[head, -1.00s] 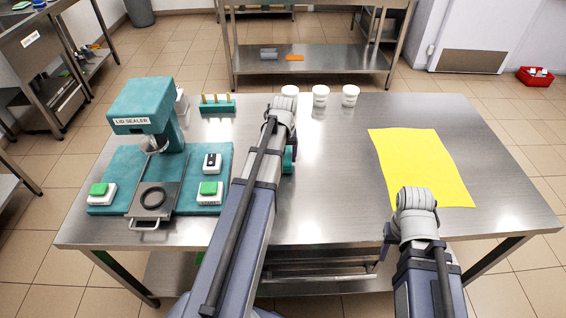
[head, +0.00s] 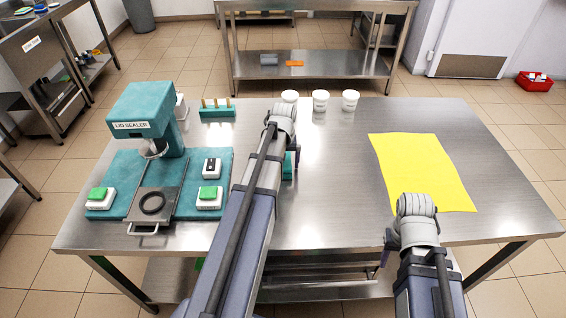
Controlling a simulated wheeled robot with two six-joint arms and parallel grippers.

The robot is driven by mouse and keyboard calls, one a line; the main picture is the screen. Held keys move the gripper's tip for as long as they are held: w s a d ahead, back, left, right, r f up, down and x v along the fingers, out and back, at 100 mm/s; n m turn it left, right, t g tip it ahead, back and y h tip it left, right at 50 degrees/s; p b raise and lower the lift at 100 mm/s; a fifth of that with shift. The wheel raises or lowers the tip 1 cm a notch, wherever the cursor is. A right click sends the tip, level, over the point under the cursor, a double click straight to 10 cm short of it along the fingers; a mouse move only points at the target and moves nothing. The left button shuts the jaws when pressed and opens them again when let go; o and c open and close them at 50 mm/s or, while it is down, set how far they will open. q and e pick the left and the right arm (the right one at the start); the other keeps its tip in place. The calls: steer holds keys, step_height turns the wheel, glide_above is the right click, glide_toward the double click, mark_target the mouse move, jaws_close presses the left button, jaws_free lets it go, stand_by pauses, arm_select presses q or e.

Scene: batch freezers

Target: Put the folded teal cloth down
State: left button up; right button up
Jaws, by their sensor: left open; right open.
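A small teal piece (head: 290,165) shows on the table just right of my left arm. The arm hides most of it, so I cannot tell whether it is the folded teal cloth. My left arm reaches in over the middle of the table, and its gripper is hidden behind the arm. My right arm comes in at the lower right, with its bent joint over the table's front edge beside the yellow sheet. Its gripper is hidden too.
The steel table (head: 335,205) has free room at its centre. A yellow sheet (head: 425,170) lies at right. A lid sealer (head: 145,120) stands on a teal mat (head: 125,165) at left. Several white cups (head: 320,101) and a teal rack (head: 217,111) are along the back.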

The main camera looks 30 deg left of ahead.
arm_select(q)
step_height(320, 180, up, 12)
steer(key=s+p, duration=0.1)
steer(key=p, duration=1.1)
steer(key=shift+s+d+r, duration=0.15)
steer(key=shift+d, duration=0.25)
arm_select(e)
step_height(320, 180, up, 12)
steer(key=shift+r, duration=0.15)
arm_select(q)
steer(key=s+d+m, duration=0.5)
steer(key=s+d, duration=0.2)
steer(key=d, duration=0.8)
steer(key=s+d+m+g, duration=0.1)
steer(key=s+d+m, duration=0.4)
steer(key=d, duration=0.9)
steer(key=s, duration=0.3)
steer(key=shift+s+d, duration=0.15)
steer(key=shift+d, duration=0.2)
